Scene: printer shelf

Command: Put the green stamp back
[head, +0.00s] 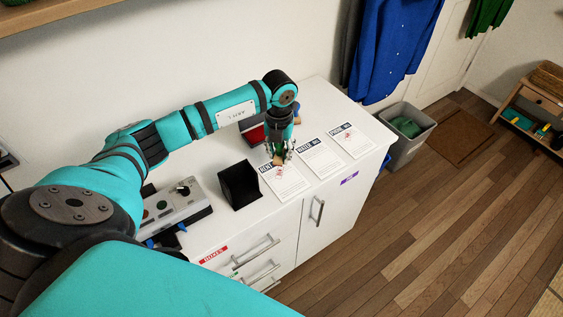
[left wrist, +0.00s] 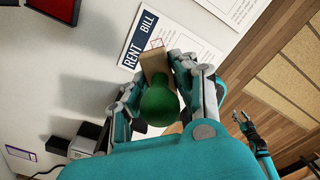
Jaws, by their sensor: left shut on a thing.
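My left gripper (head: 279,152) is over the upper part of the rent bill (head: 287,184) on the white cabinet top. It is shut on the green stamp, whose round green knob (left wrist: 159,104) and tan block (left wrist: 155,65) show between the fingers in the left wrist view. The block overlaps the bill; I cannot tell whether it touches the paper. A black open holder (head: 239,186) stands left of the bill. My right gripper (left wrist: 242,120) shows small and empty at the right of the left wrist view, its fingers apart; it is outside the head view.
The water bill (head: 319,158) and another bill (head: 351,140) lie to the right. A red ink pad (head: 252,131) is behind my left wrist. A grey device with buttons (head: 176,207) stands at left. A grey bin (head: 406,137) is beyond the cabinet's right end.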

